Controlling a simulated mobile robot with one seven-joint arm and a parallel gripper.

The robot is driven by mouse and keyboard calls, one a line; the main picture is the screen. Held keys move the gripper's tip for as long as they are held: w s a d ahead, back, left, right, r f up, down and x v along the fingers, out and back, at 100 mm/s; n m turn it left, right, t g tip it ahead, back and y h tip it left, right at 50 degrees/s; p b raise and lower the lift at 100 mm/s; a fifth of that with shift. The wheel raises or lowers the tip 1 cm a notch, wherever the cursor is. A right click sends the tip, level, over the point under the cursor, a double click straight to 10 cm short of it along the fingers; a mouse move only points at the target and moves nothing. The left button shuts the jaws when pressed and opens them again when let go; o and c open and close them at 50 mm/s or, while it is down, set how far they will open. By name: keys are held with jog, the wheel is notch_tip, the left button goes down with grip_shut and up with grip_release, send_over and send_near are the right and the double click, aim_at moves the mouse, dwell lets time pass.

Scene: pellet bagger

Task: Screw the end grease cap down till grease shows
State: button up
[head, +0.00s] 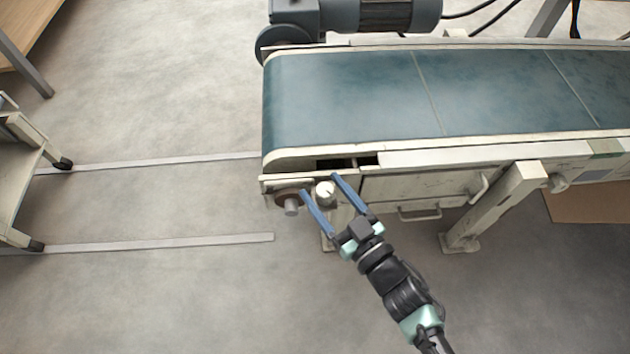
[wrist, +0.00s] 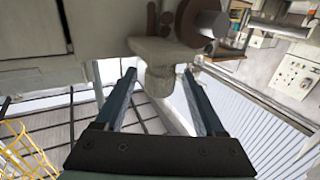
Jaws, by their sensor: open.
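The end grease cap (head: 325,193) is a small off-white knob on the near side of the conveyor's left end. In the wrist view the cap (wrist: 159,82) hangs below a pale block, between my two fingers. My gripper (head: 319,184) is open, with one blue finger on each side of the cap. In the wrist view the gripper (wrist: 159,72) shows a gap between each finger and the cap. No grease can be made out around the cap.
A grey shaft end (head: 291,205) with a brown collar sticks out just left of the cap. The blue-green conveyor belt (head: 345,98) lies above, with a drive motor (head: 370,14) behind it. A conveyor leg (head: 494,207) stands to the right. The floor at left is mostly clear.

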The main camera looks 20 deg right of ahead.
aim_at(319, 186)
jog(key=shift+b+x, duration=0.55)
jog(key=shift+x, duration=1.35)
grip_shut()
